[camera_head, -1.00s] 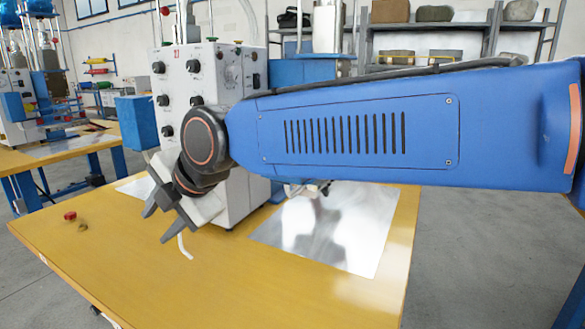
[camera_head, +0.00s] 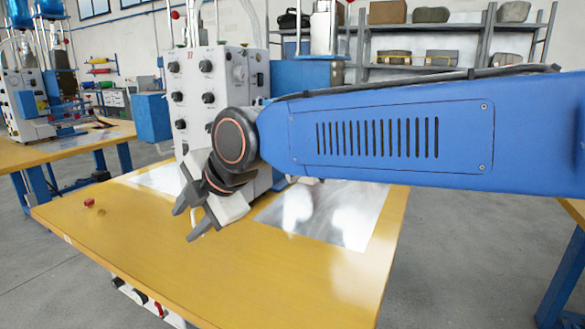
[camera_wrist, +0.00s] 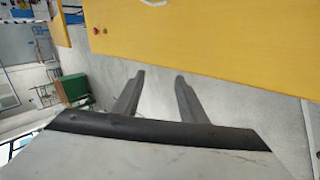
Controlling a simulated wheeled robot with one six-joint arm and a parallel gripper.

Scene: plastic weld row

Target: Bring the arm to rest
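My gripper (camera_head: 187,222) hangs at the end of my blue arm, above the yellow table (camera_head: 200,281) in the head view, its fingers pointing down and to the left. In the wrist view my gripper (camera_wrist: 157,82) shows two grey fingers spread apart with nothing between them. Beyond the fingertips lie the edge of the yellow table (camera_wrist: 215,40) and the grey floor. My arm reaches across the picture from the right.
A white control box with black knobs (camera_head: 205,85) stands on the table behind my gripper. A shiny metal sheet (camera_head: 335,212) lies to its right. A small red knob (camera_head: 89,203) is at the table's left. Shelves (camera_head: 420,60) stand behind.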

